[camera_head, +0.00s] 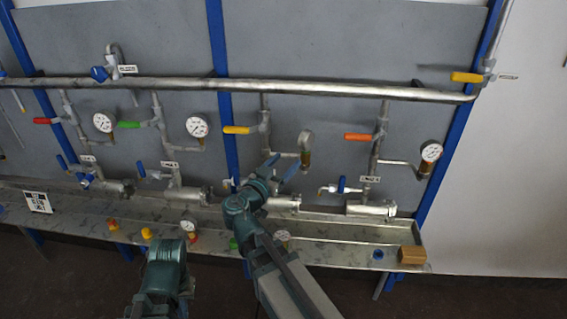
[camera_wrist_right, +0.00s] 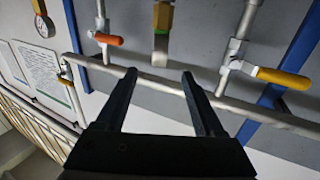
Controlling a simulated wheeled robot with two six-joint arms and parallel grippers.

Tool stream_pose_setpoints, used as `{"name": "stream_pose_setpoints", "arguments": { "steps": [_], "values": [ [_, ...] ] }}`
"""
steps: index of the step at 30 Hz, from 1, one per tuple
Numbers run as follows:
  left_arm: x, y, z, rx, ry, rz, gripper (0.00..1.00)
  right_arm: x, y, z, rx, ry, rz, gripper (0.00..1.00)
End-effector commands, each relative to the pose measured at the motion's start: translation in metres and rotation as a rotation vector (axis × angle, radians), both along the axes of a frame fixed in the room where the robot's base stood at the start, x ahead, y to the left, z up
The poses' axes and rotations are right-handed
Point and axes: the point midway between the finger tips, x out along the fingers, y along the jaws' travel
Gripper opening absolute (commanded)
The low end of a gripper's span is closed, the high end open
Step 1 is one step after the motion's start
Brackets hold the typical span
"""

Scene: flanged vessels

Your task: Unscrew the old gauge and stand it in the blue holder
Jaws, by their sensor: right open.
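In the head view a gauge (camera_head: 306,138) is on the third branch, seen nearly edge-on, above a brass fitting (camera_head: 306,158). The brass fitting (camera_wrist_right: 162,16) and the gauge's edge (camera_wrist_right: 160,48) also show in the right wrist view. Which gauge is the old one is not marked. A small blue ring, apparently the blue holder (camera_head: 378,254), sits empty on the shelf at the right. My right gripper (camera_head: 281,168) is open and empty, below and left of that gauge, apart from it. My left arm's end (camera_head: 166,262) is low at the front; its fingers cannot be made out.
Other gauges (camera_head: 103,122), (camera_head: 197,126) and (camera_head: 431,151) are on neighbouring branches. Yellow (camera_head: 236,130) and orange (camera_head: 358,137) valve handles flank the third branch. A long pipe (camera_head: 330,90) runs above. A loose gauge (camera_head: 188,227) and a brown block (camera_head: 411,255) are on the shelf.

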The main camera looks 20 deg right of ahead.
Motion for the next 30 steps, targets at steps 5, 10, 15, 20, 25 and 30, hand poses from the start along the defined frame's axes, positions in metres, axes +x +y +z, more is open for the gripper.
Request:
{"name": "stream_pose_setpoints", "arguments": {
  "steps": [5,10,15,20,25,30],
  "values": [
    [0.0,0.0,0.0,0.0,0.0,0.0,0.0,0.003,-0.004,0.0,0.0,-0.003,-0.001,0.7],
    [0.0,0.0,0.0,0.0,0.0,0.0,0.0,0.016,-0.022,0.0,0.0,-0.001,-0.004,0.7],
    [0.0,0.0,0.0,0.0,0.0,0.0,0.0,0.035,-0.048,0.0,0.001,-0.001,-0.004,0.7],
    [0.0,0.0,0.0,0.0,0.0,0.0,0.0,0.052,-0.073,0.0,0.0,0.0,-0.004,0.7],
    [0.0,0.0,0.0,0.0,0.0,0.0,0.0,0.066,-0.094,0.0,0.0,0.0,-0.003,0.7],
    [0.0,0.0,0.0,0.0,0.0,0.0,0.0,0.075,-0.107,0.0,0.0,0.0,-0.001,0.7]
  ]
}}
